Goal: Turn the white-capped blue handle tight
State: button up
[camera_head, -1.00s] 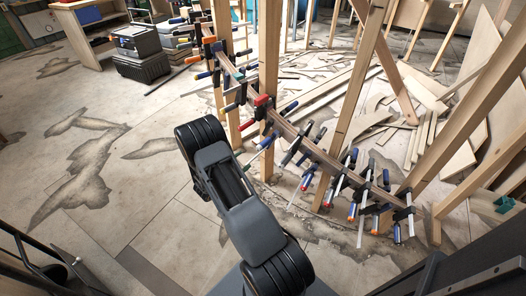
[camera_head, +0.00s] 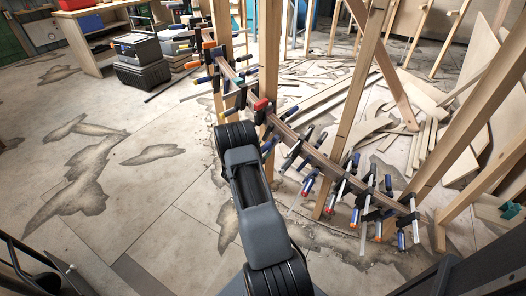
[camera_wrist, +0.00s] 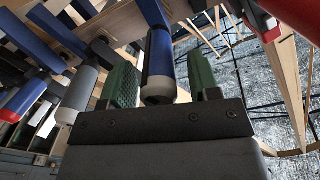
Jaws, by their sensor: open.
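In the wrist view a blue handle with a white cap (camera_wrist: 158,65) hangs down between the two green fingers of my gripper (camera_wrist: 160,72). The fingers are open, one on each side of it, and a gap shows beside the handle. Its white end faces my palm. In the head view my own arm hides the gripper, and I cannot tell for certain which clamp handle it is at. The row of bar clamps runs along the curved wooden stringer (camera_head: 323,161).
A red part (camera_wrist: 290,20) is at upper right. Upright posts (camera_head: 352,100) rise among the clamps. Loose boards (camera_head: 425,140) lie behind. The floor at left (camera_head: 150,200) is clear.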

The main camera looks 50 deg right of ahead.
jog(key=shift+d, duration=0.25)
jog(key=c, duration=0.9)
